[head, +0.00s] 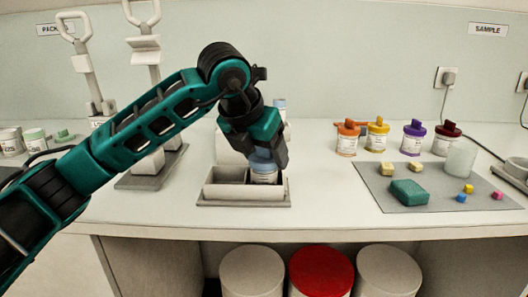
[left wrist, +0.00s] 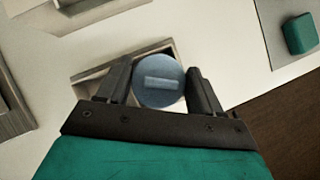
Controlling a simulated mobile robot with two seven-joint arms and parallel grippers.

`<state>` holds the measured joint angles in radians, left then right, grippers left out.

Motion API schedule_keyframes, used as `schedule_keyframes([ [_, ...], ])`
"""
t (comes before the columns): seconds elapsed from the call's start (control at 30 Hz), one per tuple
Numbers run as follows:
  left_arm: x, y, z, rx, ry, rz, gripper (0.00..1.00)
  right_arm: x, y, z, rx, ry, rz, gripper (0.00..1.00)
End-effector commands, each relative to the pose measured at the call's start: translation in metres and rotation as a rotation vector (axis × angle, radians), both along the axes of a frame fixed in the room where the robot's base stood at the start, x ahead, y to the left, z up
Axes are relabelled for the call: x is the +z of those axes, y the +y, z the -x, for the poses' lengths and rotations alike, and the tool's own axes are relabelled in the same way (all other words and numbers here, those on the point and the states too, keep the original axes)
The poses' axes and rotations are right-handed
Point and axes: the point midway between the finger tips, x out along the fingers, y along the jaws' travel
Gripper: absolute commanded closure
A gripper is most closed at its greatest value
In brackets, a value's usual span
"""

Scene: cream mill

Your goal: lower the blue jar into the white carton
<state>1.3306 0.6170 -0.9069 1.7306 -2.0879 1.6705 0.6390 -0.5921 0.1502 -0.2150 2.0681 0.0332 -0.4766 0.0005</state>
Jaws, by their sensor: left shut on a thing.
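The blue jar (head: 264,177) has a blue lid and a white labelled body. My left gripper (head: 262,156) points down and is shut on it near the lid. The white carton (head: 228,191) is an open box with a divider, on a grey tray. The jar is upright over the carton's right compartment, its lower end hidden behind the front wall, so I cannot tell whether it touches the floor. In the left wrist view the round blue lid (left wrist: 160,82) lies between both fingers, with the carton (left wrist: 88,75) behind it. My right gripper is not in view.
Behind my gripper stands a light thing with a pale blue top (head: 279,104). A grey stand (head: 150,180) is left of the carton. At right are an orange-lidded jar (head: 347,141), other coloured jars and a grey mat (head: 400,203) with blocks. Counter between carton and mat is clear.

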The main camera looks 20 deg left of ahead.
Motion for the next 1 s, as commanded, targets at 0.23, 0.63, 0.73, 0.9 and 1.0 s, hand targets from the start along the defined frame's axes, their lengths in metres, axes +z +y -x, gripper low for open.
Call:
schedule_keyframes([
  [0.23,-0.0004,0.0001,-0.0002,0.0,-0.001,0.0,0.5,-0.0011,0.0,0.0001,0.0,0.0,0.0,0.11],
  [0.63,-0.0006,0.0001,0.0,0.0,-0.001,0.0,0.06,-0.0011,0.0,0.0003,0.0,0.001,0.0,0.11],
  [0.73,-0.0007,0.0001,-0.0001,0.0,-0.001,0.0,0.04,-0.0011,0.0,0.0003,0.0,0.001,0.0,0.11],
  [0.9,-0.0004,0.0001,0.0,0.0,0.001,0.0,0.04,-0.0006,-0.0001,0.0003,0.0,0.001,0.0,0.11],
  [1.0,0.0038,0.0001,-0.0001,0.0,0.0,0.0,0.04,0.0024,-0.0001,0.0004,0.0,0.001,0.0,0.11],
])
